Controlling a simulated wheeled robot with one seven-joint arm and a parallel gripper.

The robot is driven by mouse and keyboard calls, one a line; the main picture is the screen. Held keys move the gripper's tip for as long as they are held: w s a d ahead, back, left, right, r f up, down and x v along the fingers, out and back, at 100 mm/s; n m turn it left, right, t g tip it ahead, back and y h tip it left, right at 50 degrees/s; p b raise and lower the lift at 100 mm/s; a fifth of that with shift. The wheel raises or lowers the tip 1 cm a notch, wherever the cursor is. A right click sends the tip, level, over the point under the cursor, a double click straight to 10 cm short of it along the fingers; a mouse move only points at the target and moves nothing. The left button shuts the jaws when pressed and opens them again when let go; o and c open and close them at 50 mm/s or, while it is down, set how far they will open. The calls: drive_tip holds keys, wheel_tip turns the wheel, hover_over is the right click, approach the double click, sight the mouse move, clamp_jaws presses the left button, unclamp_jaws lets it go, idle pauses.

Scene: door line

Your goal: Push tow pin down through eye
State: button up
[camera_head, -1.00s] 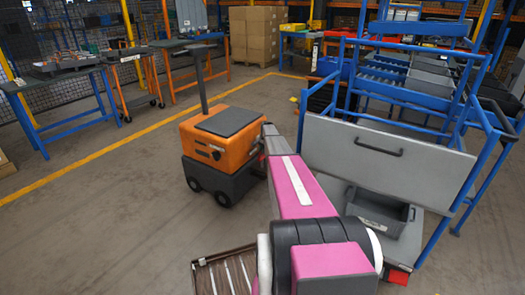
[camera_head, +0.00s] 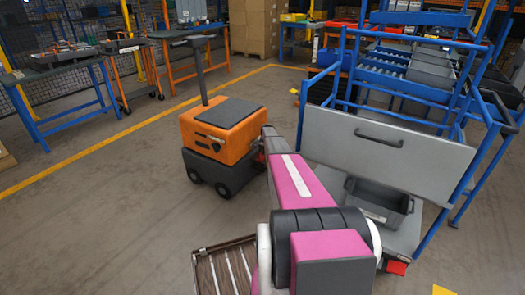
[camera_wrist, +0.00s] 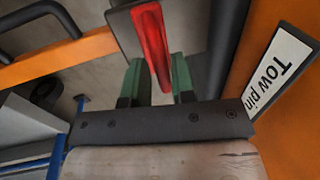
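A red bar-like part (camera_wrist: 154,42), which looks like the tow pin's handle, runs between my gripper's green fingertips in the wrist view. My gripper (camera_wrist: 158,82) looks open around it, with a gap on the left finger's side; contact on the right is unclear. A white "Tow pin" label (camera_wrist: 281,72) is on an orange surface at the right. In the head view, an orange and dark tug (camera_head: 222,130) stands left of a cart with a grey panel (camera_head: 385,150). My arm hides my gripper there. The eye and the pin's lower end cannot be made out.
The cart's blue frame (camera_head: 345,75) rises behind the panel, with a grey bin (camera_head: 378,205) low on its deck. Dark bars (camera_wrist: 229,40) stand close beside my fingers. Workbenches (camera_head: 65,80) are at the far left. The floor left of the tug is clear.

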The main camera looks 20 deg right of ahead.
drive_tip(key=shift+o, duration=0.9)
wheel_tip(320, 180, up, 11)
drive_tip(key=s+d, duration=0.1)
drive_tip(key=shift+s+d+f, duration=0.15)
drive_tip(key=shift+s+f, duration=0.05)
drive_tip(key=shift+s, duration=0.1)
